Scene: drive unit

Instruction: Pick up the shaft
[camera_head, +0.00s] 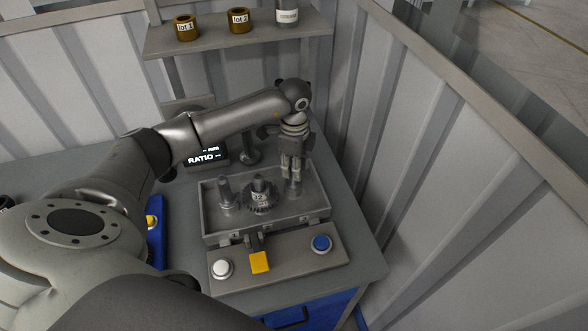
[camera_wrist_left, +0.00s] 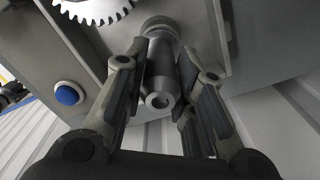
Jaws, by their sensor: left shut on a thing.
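My left gripper (camera_head: 291,168) reaches down over the right side of the open grey box (camera_head: 212,218). It is shut on a grey metal shaft (camera_head: 293,188), which stands upright at the right end of the box. In the left wrist view the shaft (camera_wrist_left: 161,78) shows as a stepped cylinder with a bored end, between the two fingers. Its far end meets a round collar; I cannot tell whether it is still seated. My right gripper is not in view.
A toothed gear (camera_head: 259,198) and another post (camera_head: 226,192) stand in the box. In front are a white button (camera_head: 222,268), a yellow tab (camera_head: 259,262) and a blue button (camera_head: 321,243). A RATIO display (camera_head: 207,157) stands behind. A shelf (camera_head: 225,40) and ribbed walls (camera_head: 430,180) enclose the bench.

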